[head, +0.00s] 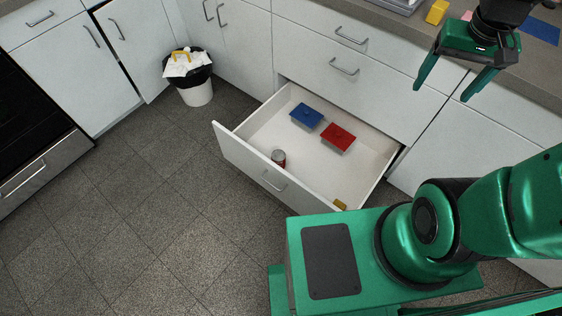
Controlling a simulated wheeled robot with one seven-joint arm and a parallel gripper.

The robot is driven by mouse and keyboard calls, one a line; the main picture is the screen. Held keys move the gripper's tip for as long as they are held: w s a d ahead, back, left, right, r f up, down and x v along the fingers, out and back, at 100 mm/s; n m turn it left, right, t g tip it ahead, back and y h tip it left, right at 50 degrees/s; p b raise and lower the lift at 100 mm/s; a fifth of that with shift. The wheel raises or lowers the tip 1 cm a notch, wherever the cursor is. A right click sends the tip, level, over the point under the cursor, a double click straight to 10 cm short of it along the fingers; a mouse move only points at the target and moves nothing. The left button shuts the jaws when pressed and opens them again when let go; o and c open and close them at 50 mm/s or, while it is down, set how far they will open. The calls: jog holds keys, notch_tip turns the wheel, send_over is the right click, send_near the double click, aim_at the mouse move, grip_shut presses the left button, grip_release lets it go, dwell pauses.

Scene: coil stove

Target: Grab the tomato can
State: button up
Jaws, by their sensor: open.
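A small can (279,158), red with a grey top, stands in the open drawer (240,153), close to its front wall; its label is too small to read. My gripper (440,93) is open and empty at the upper right. Its two green fingers point down in front of the cabinet fronts, well above and to the right of the can. Nothing covers the can.
A blue box (306,115), a red box (338,137) and a small yellow thing (340,204) lie in the same drawer. A trash bin (194,85) stands at the left corner. The countertop (400,30) holds a yellow sponge-like block (437,12). The floor (150,200) left of the drawer is clear.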

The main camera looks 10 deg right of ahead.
jog(key=w+a+f+n+t, duration=0.1)
jog(key=w+a+f, duration=0.2)
jog(key=w, duration=0.5)
jog(key=w+a+f+n+t, duration=0.1)
jog(key=w+a+f, duration=0.15)
jog(key=w, duration=0.55)
jog(key=w+a+f+n+t, duration=0.15)
jog(key=w+f, duration=0.25)
jog(key=w, duration=0.4)
jog(key=w+a+f+n+t+y, duration=0.1)
jog(key=w+a+f, duration=0.55)
jog(key=f, duration=0.25)
jog(key=w+a+f+n+t, duration=0.1)
jog(key=w+a+f+t, duration=0.1)
jog(key=w+a+f, duration=0.45)
jog(key=n+t+y, duration=0.2)
jog(key=n+y, duration=0.2)
send_over(283, 161)
jog(key=w+d, duration=0.4)
notch_tip(283, 161, down, 36)
jog(key=s+f+n+y, duration=0.2)
jog(key=s+f+y, duration=0.1)
jog(key=s+f, duration=0.55)
jog(key=x, duration=0.4)
jog(key=shift+s+a+f, duration=0.1)
jog(key=shift+s+a, duration=0.1)
jog(key=shift+a, duration=0.25)
jog(key=shift+x, duration=3.2)
jog(key=shift+w, duration=0.15)
jog(key=c, duration=1.5)
